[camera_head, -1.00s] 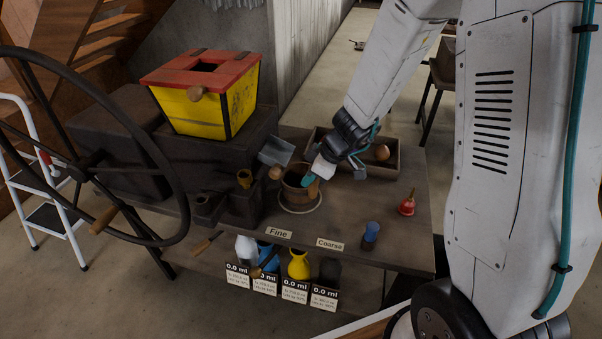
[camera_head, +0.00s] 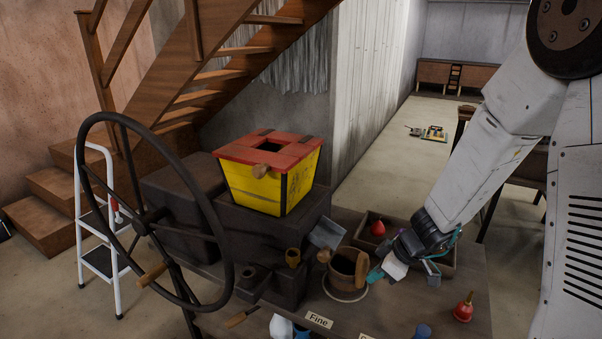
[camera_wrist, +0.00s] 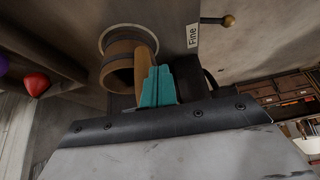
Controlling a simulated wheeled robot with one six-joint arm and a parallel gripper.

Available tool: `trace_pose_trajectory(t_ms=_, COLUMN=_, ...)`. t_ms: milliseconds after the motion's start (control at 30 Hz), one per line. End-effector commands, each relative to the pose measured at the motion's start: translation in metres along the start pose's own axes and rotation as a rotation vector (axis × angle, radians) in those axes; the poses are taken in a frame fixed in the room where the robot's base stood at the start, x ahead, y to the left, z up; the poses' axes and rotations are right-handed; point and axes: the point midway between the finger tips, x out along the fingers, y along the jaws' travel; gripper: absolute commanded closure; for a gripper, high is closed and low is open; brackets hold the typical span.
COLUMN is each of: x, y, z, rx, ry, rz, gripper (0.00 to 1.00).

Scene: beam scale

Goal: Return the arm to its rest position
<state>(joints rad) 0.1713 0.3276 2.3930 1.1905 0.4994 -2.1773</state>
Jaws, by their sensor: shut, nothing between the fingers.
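My gripper (camera_head: 376,274) is at the lower right of the head view, low over the dark workbench (camera_head: 390,308). Its teal fingertips are beside the right side of a small wooden bucket (camera_head: 347,268). In the wrist view the teal fingers (camera_wrist: 157,87) are together and hold nothing. There the bucket (camera_wrist: 125,65) shows just left of the fingers; I cannot tell whether they touch. My arm reaches down to the bench from the upper right.
A yellow hopper with a red top (camera_head: 268,175) stands behind the bucket. A large dark handwheel (camera_head: 216,205) is on the left. A tray (camera_head: 443,262) holds a red item behind my gripper. A small red bell-shaped item (camera_head: 464,308) stands on the bench's right.

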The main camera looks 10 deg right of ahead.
Motion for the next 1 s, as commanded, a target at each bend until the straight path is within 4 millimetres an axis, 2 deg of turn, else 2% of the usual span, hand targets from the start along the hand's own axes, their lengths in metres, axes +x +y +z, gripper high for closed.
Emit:
trace_pose_trajectory(t_ms=67, x=0.0, y=-0.006, z=-0.002, rx=0.092, ry=0.007, rz=-0.025, gripper=1.0)
trace_pose_trajectory(t_ms=167, x=0.0, y=-0.024, z=0.0, rx=0.259, ry=-0.009, rz=-0.104, gripper=1.0)
trace_pose_trajectory(t_ms=267, x=-0.016, y=-0.048, z=-0.002, rx=0.423, ry=-0.049, rz=-0.184, gripper=1.0)
trace_pose_trajectory(t_ms=433, x=-0.067, y=-0.091, z=-0.009, rx=0.643, ry=-0.173, rz=-0.256, gripper=1.0)
trace_pose_trajectory(t_ms=567, x=-0.114, y=-0.123, z=-0.005, rx=0.778, ry=-0.303, rz=-0.229, gripper=1.0)
trace_pose_trajectory(t_ms=800, x=-0.193, y=-0.164, z=0.017, rx=0.942, ry=-0.472, rz=-0.022, gripper=1.0)
trace_pose_trajectory(t_ms=1000, x=-0.248, y=-0.185, z=0.037, rx=0.975, ry=-0.483, rz=0.196, gripper=1.0)
